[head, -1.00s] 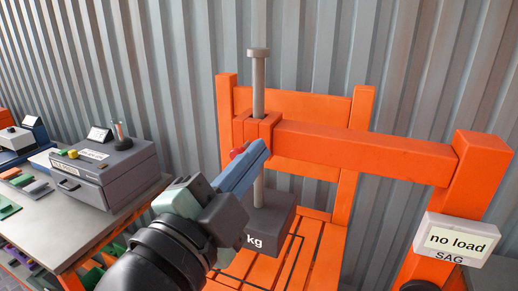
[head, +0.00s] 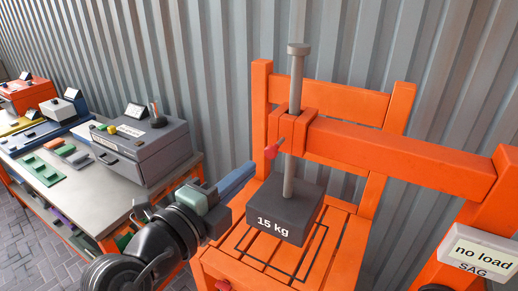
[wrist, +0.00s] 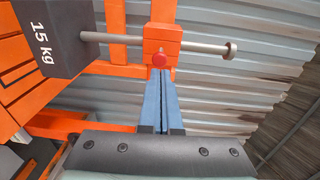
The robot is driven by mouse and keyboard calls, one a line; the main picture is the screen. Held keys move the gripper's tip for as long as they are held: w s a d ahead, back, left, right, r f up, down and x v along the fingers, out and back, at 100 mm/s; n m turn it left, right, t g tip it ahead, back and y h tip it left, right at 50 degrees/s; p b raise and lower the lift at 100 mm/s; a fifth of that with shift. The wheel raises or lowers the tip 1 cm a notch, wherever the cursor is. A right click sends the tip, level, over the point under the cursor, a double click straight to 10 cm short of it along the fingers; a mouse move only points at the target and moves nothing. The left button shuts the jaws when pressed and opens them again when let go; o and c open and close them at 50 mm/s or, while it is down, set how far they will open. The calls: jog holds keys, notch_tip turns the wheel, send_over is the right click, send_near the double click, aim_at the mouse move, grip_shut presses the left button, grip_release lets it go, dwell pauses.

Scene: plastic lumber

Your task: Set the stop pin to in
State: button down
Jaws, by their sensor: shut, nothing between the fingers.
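The stop pin shows as a red knob (head: 271,152) on a thin stem at the left side of the orange collar (head: 294,130). In the wrist view the red knob (wrist: 159,61) lies close to the collar block (wrist: 162,38). My gripper (head: 252,167) is shut and empty, its blue fingers pointing at the knob from the lower left. A small gap shows between fingertips and knob in the head view. In the wrist view the fingertips (wrist: 160,73) line up just below the knob. How deep the pin sits is hidden inside the collar.
A grey rod (head: 297,75) passes through the collar to a dark 15 kg weight (head: 287,205) above the orange slatted bench (head: 213,256). A grey box (head: 150,145) stands on the left table.

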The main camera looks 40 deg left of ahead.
aim_at(269, 151)
jog(key=p+x, duration=0.2)
jog(key=x, duration=0.3)
jog(key=shift+b+x, duration=1.15)
jog(key=shift+b, duration=0.1)
jog(key=shift+w+a+b, duration=0.15)
jog(key=shift+w+b, duration=0.15)
jog(key=shift+w, duration=0.25)
jog(key=shift+r, duration=0.25)
